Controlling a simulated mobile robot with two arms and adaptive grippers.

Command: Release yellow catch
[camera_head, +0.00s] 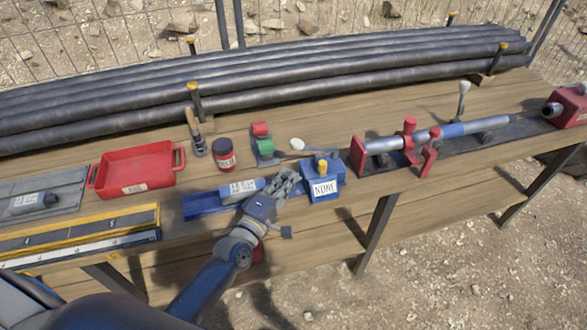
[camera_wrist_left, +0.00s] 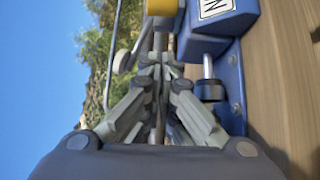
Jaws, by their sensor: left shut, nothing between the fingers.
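The blue box (camera_head: 322,187) with a white lettered label stands near the front edge of the bench. A small yellow catch (camera_head: 322,166) sits on its top. In the left wrist view, the blue box (camera_wrist_left: 218,35) is at the top right and a yellow part (camera_wrist_left: 164,8) shows at the top edge, partly cut off. My left gripper (camera_head: 294,180) is just left of the blue box, over a blue rail (camera_head: 200,207). In the left wrist view its fingertips (camera_wrist_left: 161,64) are together and empty, below the yellow part; contact cannot be told. My right gripper is out of view.
A grey labelled cylinder (camera_head: 241,190) lies on the blue rail. A red tray (camera_head: 135,173), a dark jar (camera_head: 224,155) and a red-and-green item (camera_head: 263,145) stand behind. A red clamp with a rod (camera_head: 385,143) is to the right. Long black pipes (camera_head: 290,83) line the back.

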